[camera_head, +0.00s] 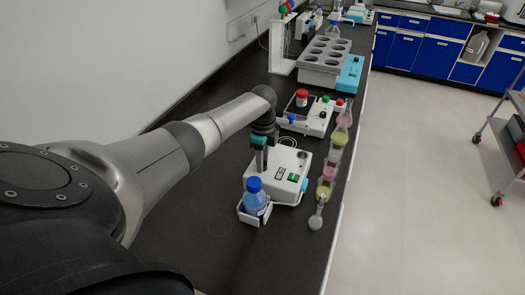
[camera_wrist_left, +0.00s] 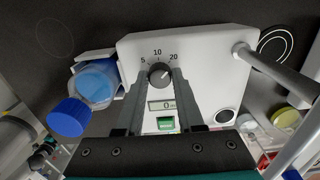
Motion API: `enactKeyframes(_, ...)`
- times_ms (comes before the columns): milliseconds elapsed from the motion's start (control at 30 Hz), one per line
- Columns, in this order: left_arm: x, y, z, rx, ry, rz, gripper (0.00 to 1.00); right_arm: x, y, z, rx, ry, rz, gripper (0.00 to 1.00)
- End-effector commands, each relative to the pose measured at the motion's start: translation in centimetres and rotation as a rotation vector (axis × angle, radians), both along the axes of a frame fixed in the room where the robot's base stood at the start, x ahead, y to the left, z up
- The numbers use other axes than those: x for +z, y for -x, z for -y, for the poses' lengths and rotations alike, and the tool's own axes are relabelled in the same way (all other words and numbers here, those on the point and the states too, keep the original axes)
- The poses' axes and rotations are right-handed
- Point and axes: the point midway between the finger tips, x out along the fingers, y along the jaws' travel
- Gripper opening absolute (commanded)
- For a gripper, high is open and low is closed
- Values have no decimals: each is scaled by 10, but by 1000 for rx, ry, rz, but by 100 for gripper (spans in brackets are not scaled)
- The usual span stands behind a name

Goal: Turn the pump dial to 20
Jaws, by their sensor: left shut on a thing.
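The pump is a white box (camera_head: 286,184) on the dark bench in the head view; its white top (camera_wrist_left: 212,55) fills the middle of the left wrist view. The black round dial (camera_wrist_left: 159,70) has the printed marks 5, 10 and 20 around it. Its pointer seems to face right, towards 20, but is too small to read surely. A display (camera_wrist_left: 161,105) below reads 0, above a green switch (camera_wrist_left: 165,124). My left gripper (camera_wrist_left: 161,80), also in the head view (camera_head: 260,163), is shut on the dial, one finger each side. My right gripper is out of view.
A blue-capped bottle (camera_head: 255,196) sits in a holder on the pump's left side. Several glass flasks (camera_head: 329,171) line the bench's right edge. Another white device (camera_head: 308,117) and a grey rack (camera_head: 325,60) stand farther back. Bare bench lies in front.

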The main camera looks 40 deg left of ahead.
Motion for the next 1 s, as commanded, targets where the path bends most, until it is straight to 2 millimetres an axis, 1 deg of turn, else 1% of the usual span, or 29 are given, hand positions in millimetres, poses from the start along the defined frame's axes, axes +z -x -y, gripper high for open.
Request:
enactKeyframes(167, 1, -1, 1, -2, 2, 4, 0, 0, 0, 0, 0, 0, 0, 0)
enactKeyframes(200, 1, -1, 1, -2, 1, 3, 38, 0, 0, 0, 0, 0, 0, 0)
enactKeyframes(467, 1, -1, 1, -1, 0, 2, 67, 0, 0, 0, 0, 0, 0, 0)
enactKeyframes(767, 2, 0, 0, 0, 0, 1, 67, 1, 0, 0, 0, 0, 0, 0)
enactKeyframes(867, 10, -1, 0, 0, -1, 3, 67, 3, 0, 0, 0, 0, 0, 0)
enactKeyframes(967, 26, -1, -1, 0, -2, 4, 67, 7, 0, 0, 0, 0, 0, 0)
enactKeyframes(1000, 34, -1, -1, -2, -1, 5, 67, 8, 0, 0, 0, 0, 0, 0)
